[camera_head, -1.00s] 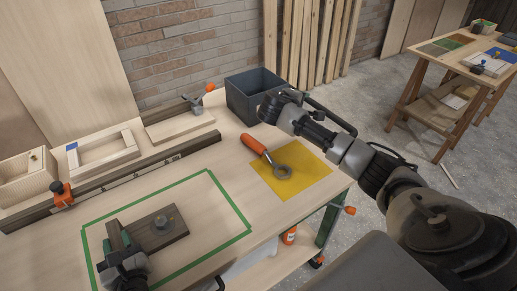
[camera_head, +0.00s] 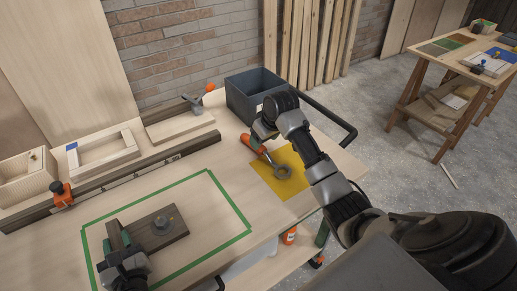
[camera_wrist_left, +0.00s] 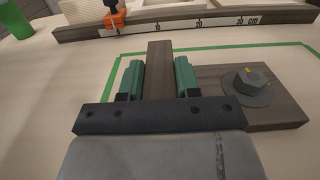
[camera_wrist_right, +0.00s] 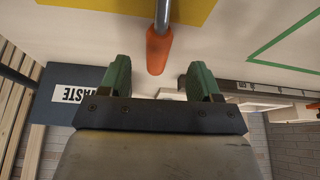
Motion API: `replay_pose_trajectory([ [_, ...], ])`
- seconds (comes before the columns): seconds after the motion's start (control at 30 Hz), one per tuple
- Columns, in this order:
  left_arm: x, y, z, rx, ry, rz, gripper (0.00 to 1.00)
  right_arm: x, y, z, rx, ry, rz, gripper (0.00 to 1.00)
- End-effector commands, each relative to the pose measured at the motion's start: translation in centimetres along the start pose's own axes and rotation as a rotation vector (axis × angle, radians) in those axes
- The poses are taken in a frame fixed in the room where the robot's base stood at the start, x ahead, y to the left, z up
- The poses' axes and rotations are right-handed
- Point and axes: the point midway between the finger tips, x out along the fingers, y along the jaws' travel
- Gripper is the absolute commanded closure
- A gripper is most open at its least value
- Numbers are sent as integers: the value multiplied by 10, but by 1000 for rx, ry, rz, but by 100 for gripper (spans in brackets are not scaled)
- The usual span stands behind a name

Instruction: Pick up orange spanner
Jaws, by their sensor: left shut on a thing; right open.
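The orange spanner (camera_head: 282,172) has an orange handle and a grey ring end. It lies on the yellow mat (camera_head: 294,188), its handle reaching past the mat's edge toward the grey bin. My right gripper (camera_wrist_right: 159,78) is open and empty above the handle end. In the right wrist view the orange handle (camera_wrist_right: 159,50) lines up between the two green fingers, not gripped. My left gripper (camera_wrist_left: 158,78) is shut on a dark wooden block (camera_wrist_left: 278,110) with a bolt (camera_wrist_left: 250,84), inside the green taped outline.
A grey bin (camera_head: 238,100) labelled WASTE stands just behind the spanner, close to my right wrist. The taped area's right side is clear.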

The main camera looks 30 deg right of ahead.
Motion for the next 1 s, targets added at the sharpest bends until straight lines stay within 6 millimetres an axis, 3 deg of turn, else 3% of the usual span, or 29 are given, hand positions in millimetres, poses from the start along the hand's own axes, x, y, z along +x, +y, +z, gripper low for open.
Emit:
replay_pose_trajectory([
  [0.17, 0, 0, 1, -2, -2, 0, 100, 12, 0, 0, 0, -1, 1, 37],
  [0.5, 0, 0, 1, -2, -2, 0, 100, 57, 2, -3, 0, -1, 1, 37],
  [0.77, 0, 0, 1, -2, -2, 0, 100, 60, 2, -3, -2, 1, 2, 37],
  [1.0, 0, 0, 1, -2, -2, 0, 100, 60, 2, -3, -2, 1, 3, 72],
])
